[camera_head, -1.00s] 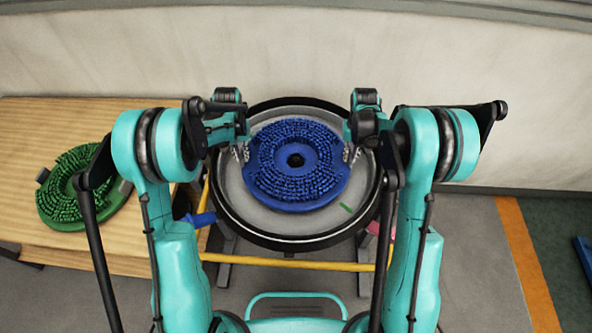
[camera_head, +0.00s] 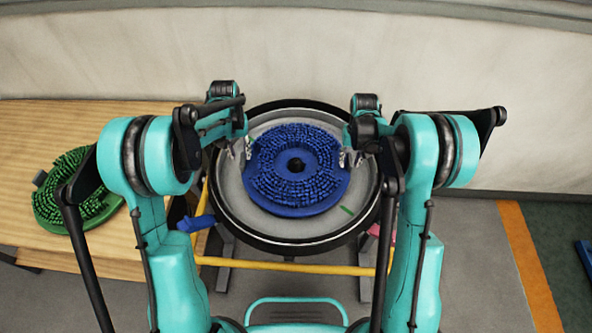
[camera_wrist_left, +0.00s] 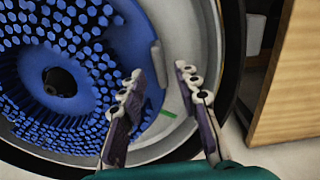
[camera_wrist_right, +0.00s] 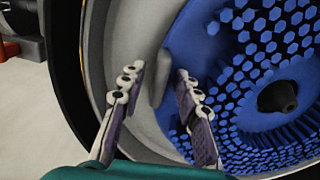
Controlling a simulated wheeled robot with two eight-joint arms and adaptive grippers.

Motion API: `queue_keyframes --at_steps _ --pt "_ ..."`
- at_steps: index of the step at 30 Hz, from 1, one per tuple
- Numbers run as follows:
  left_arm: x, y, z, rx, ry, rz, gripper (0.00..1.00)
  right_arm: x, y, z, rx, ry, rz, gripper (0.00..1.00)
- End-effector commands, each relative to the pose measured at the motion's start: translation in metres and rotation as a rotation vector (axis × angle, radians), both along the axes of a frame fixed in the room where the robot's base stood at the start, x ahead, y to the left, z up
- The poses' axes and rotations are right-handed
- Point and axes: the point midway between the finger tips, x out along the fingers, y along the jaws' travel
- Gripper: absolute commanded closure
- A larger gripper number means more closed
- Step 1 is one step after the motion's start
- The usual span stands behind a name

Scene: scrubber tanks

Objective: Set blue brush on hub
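The blue brush (camera_head: 296,198), a round disc with its bristles up, lies in the round grey pan (camera_head: 232,190). It also shows in the left wrist view (camera_wrist_left: 115,48) and the right wrist view (camera_wrist_right: 190,50). The dark hub (camera_head: 296,164) shows through its centre hole; how the two engage below is hidden. My left gripper (camera_head: 238,149) is at the brush's left edge, its fingers apart and a grey tab (camera_wrist_left: 158,64) just beyond the tips. My right gripper (camera_head: 351,158) is at the right edge, fingers apart, with another grey tab (camera_wrist_right: 161,78) beyond its tips.
A green brush (camera_head: 70,200) lies on the wooden table (camera_head: 45,120) at the left. The pan has a black raised rim (camera_head: 290,245), with a yellow bar (camera_head: 290,267) in front. A pale wall (camera_head: 300,60) stands behind.

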Motion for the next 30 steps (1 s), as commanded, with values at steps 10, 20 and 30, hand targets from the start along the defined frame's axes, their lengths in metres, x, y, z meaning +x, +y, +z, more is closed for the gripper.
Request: queue_keyframes --at_steps 10,20,30 --pt "0.0 0.0 0.067 0.0 0.0 0.0 0.68 0.0 0.0 0.0 0.0 0.0 0.0 0.68" --pt "0.0 0.0 0.079 0.0 0.0 0.0 0.68 0.0 0.0 0.025 0.0 0.0 0.0 0.68" --pt "0.0 0.0 0.079 0.0 0.0 0.0 0.68 0.0 0.0 0.096 0.0 0.0 0.0 0.68"
